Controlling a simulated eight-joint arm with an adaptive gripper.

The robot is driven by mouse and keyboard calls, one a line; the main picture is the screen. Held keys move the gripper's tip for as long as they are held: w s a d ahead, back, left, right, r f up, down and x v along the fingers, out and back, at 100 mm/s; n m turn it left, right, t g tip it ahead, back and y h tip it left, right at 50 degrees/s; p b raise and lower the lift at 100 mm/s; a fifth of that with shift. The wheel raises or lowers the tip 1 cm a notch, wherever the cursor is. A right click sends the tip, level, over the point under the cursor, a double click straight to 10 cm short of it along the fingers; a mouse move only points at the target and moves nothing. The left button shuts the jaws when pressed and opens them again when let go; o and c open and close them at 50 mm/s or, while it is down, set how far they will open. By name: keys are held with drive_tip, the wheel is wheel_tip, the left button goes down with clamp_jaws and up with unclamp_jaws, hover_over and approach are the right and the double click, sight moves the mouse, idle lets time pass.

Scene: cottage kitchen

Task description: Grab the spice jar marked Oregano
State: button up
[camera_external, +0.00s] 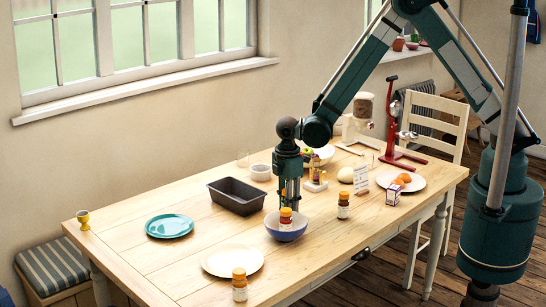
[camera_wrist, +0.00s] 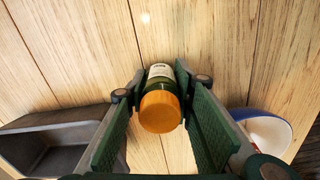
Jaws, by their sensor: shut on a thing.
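My gripper (camera_external: 288,203) points down over the middle of the table, next to the blue-and-white bowl (camera_external: 286,231). In the wrist view its two fingers (camera_wrist: 160,115) are shut on a spice jar (camera_wrist: 160,88) with an orange cap, dark green glass and a pale label. The jar also shows in the external view (camera_external: 286,219), overlapping the bowl in the picture. Its label is too small to read, and I cannot tell whether its base touches anything. Similar orange-capped jars stand right of the bowl (camera_external: 343,206) and at the near edge (camera_external: 239,285); their names are unreadable.
A dark loaf tin (camera_external: 237,196) is left of my gripper; it shows in the wrist view (camera_wrist: 45,140). The bowl is at right there (camera_wrist: 268,132). A cream plate (camera_external: 232,261), teal plate (camera_external: 169,226), plate with orange items (camera_external: 401,182) and red stand (camera_external: 402,135) are around.

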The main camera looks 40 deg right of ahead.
drive_tip(key=shift+r+p, duration=0.4)
drive_tip(key=shift+r, duration=4.6)
